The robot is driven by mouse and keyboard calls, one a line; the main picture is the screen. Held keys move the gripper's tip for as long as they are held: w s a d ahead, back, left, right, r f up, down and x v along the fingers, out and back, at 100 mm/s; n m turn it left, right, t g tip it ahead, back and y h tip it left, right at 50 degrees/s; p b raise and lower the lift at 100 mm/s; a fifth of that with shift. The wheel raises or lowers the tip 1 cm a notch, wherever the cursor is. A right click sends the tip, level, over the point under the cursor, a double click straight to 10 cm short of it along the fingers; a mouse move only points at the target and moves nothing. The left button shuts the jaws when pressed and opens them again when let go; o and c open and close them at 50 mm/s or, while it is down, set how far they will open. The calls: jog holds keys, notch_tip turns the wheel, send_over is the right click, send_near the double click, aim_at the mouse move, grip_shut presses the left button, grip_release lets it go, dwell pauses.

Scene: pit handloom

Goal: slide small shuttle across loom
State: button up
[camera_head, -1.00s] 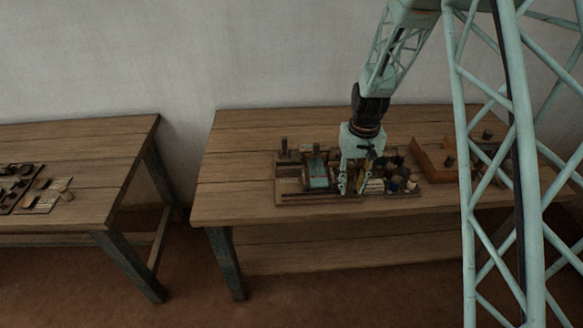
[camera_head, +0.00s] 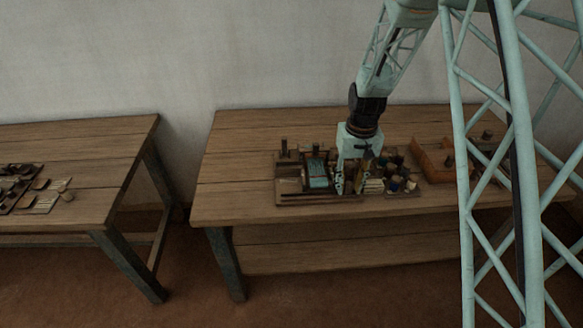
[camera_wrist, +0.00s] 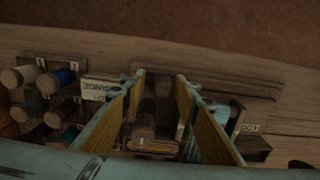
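The small loom board (camera_head: 290,201) lies on the right-hand table, with a framed teal piece of cloth (camera_head: 318,175) on it. My gripper (camera_head: 350,190) points down just right of the cloth, low over the board. In the wrist view my gripper (camera_wrist: 161,76) has its two yellow-padded fingers apart. A dark brown wooden piece (camera_wrist: 155,110), perhaps the small shuttle, lies between and below them. I cannot tell whether the pads touch it.
Spools of coloured thread (camera_wrist: 45,85) stand close beside the gripper. A wooden tray (camera_head: 432,165) sits further right on the table (camera_head: 240,150). The table's left part is clear.

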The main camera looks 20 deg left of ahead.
jog(key=shift+r+p, duration=1.35)
jog(key=shift+r, duration=1.9)
